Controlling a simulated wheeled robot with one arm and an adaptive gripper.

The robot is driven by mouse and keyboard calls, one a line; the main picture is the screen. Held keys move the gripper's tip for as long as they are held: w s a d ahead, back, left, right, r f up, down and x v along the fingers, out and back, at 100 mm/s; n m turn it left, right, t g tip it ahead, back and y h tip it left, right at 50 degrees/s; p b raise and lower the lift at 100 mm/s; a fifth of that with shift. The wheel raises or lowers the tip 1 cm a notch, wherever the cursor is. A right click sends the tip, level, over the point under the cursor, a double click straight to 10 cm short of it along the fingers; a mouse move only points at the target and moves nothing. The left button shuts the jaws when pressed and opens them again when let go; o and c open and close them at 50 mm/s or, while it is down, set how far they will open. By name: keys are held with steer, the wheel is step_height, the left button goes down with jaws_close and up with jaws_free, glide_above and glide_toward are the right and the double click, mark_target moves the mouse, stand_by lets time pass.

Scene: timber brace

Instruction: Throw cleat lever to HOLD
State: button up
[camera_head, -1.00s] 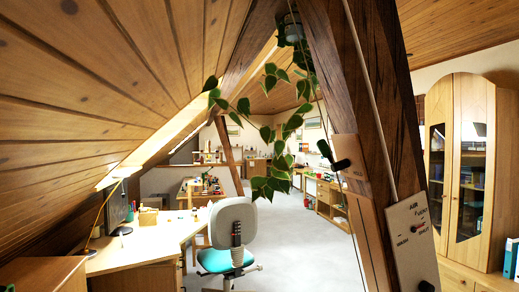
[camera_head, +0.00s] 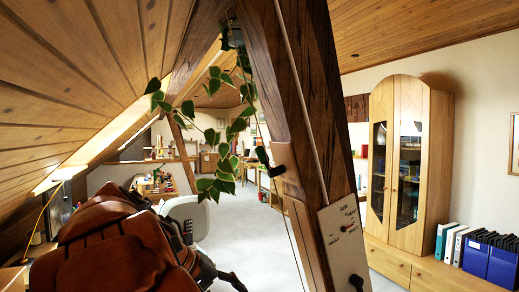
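A black lever (camera_head: 263,156) sits on a small light wooden plate (camera_head: 286,160) on the side of the slanted dark timber brace (camera_head: 296,95). A pale cord (camera_head: 298,75) runs down the brace. What appears to be my dark gripper (camera_head: 226,276) is low in the picture, at the end of my brown arm, below and left of the lever and apart from it. Its fingers are not clear.
A lettered panel (camera_head: 343,245) with a small red mark is on the lower brace, with a black knob (camera_head: 356,281) below. A leafy plant (camera_head: 222,160) hangs left of the brace. A grey chair (camera_head: 190,216) stands behind my arm. A cabinet (camera_head: 408,165) and binders (camera_head: 478,250) are right.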

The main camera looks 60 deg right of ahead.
steer(key=w+d+r+m+g+h+p, duration=0.1)
steer(key=w+d+r+m+g+h, duration=0.15)
steer(key=d+r, duration=0.4)
steer(key=w+d+r+m+g+h+p, duration=0.1)
steer(key=w+d+r+m+h+p, duration=0.2)
steer(key=r, duration=0.7)
steer(key=m+g+h+p, duration=0.2)
steer(key=m+g, duration=0.1)
steer(key=m, duration=0.2)
glide_toward(257, 154)
steer(key=x, duration=0.4)
steer(key=shift+w+d+m+y, duration=0.15)
steer(key=shift+m+y, duration=0.1)
steer(key=x, duration=0.6)
steer(key=shift+r+p, duration=0.1)
steer(key=shift+p, duration=0.25)
steer(key=shift+x, duration=0.75)
jaws_close()
